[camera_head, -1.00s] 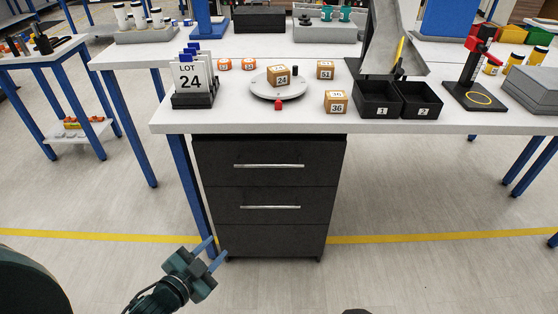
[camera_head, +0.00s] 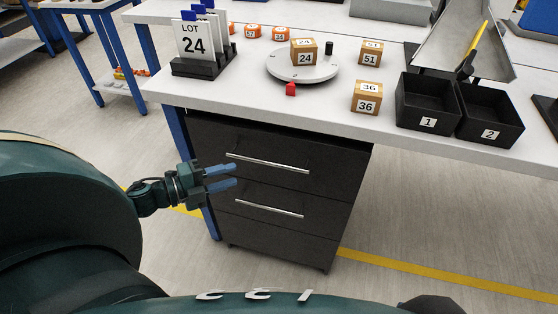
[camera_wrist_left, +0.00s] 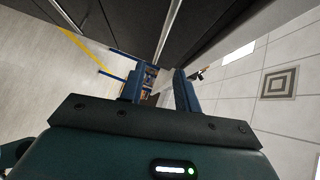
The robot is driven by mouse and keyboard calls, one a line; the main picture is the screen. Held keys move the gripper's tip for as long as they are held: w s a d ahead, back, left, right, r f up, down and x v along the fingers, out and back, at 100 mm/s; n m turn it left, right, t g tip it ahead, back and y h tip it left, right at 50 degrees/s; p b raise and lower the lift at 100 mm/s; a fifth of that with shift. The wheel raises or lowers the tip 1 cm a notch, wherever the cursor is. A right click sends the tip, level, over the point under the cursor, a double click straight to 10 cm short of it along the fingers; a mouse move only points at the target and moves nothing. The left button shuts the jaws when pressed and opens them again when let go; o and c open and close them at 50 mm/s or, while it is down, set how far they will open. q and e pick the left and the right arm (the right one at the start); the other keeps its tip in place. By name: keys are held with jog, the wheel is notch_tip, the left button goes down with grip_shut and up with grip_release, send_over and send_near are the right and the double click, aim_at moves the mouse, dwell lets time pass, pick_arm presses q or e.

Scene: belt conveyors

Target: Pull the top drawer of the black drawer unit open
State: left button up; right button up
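The black drawer unit (camera_head: 262,228) stands under the white workbench. Its top drawer (camera_head: 320,160) has a silver bar handle (camera_head: 267,162) and looks closed. A second bar handle (camera_head: 268,207) is on the drawer below. My left gripper (camera_head: 235,176) is in front of the unit's left part, just left of and slightly below the top handle, with its two blue fingers apart and nothing between them. The left wrist view also shows the open fingers (camera_wrist_left: 160,88) with the dark drawer front (camera_wrist_left: 205,25) beyond them. My right gripper is not in view.
The workbench top (camera_head: 330,108) overhangs the unit, and a blue table leg (camera_head: 190,165) stands at its left. On the bench are a turntable (camera_head: 285,68), numbered boxes, a LOT 24 card stand (camera_head: 195,68) and black bins (camera_head: 427,112). The floor in front is clear.

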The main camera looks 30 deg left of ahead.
aim_at(271, 164)
pick_arm(q)
jog(key=x, duration=1.2)
jog(key=shift+w+d, duration=0.15)
grip_shut()
